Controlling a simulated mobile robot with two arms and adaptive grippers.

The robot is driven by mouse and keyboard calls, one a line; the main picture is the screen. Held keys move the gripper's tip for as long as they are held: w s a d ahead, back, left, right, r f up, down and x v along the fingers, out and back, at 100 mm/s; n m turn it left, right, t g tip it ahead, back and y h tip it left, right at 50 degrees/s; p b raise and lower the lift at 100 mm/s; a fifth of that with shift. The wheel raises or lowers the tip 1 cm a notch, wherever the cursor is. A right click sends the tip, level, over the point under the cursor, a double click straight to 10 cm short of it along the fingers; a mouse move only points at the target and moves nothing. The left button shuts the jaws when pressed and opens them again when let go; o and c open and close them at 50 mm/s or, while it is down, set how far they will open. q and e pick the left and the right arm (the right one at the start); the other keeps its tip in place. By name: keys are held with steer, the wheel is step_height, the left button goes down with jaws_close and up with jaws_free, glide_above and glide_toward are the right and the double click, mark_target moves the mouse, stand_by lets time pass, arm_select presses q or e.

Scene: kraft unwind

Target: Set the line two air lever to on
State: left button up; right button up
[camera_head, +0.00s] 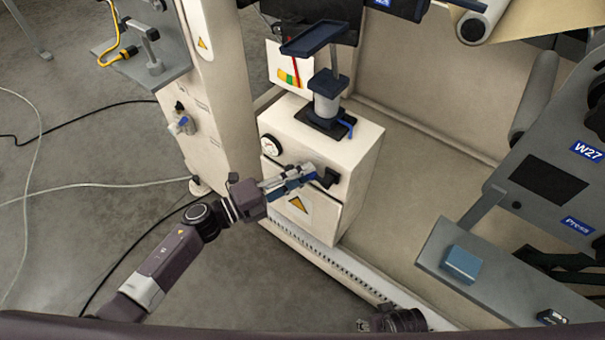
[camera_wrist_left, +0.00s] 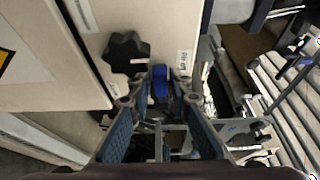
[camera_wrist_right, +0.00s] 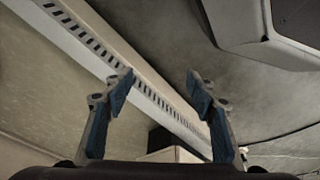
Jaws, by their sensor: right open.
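A small blue lever (camera_wrist_left: 160,80) shows in the left wrist view on the face of a cream cabinet (camera_head: 345,150), beside a black star knob (camera_wrist_left: 127,52) and small white labels, too small to read. My left gripper (camera_head: 300,176) is at the cabinet's front. In the left wrist view its fingers (camera_wrist_left: 160,98) are partly spread on either side of the blue lever, with a gap seeming to remain. In the head view the gripper hides the lever. My right gripper (camera_wrist_right: 160,84) is open and empty, above the floor and a slotted rail.
A round gauge (camera_head: 269,145) sits left of my left gripper, and a warning label (camera_head: 298,205) below it. Another blue-handled fitting (camera_head: 183,124) is on the machine column. A slotted rail (camera_head: 330,268) runs along the base. Cables lie on the floor at left.

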arm_select(q)
jaws_close()
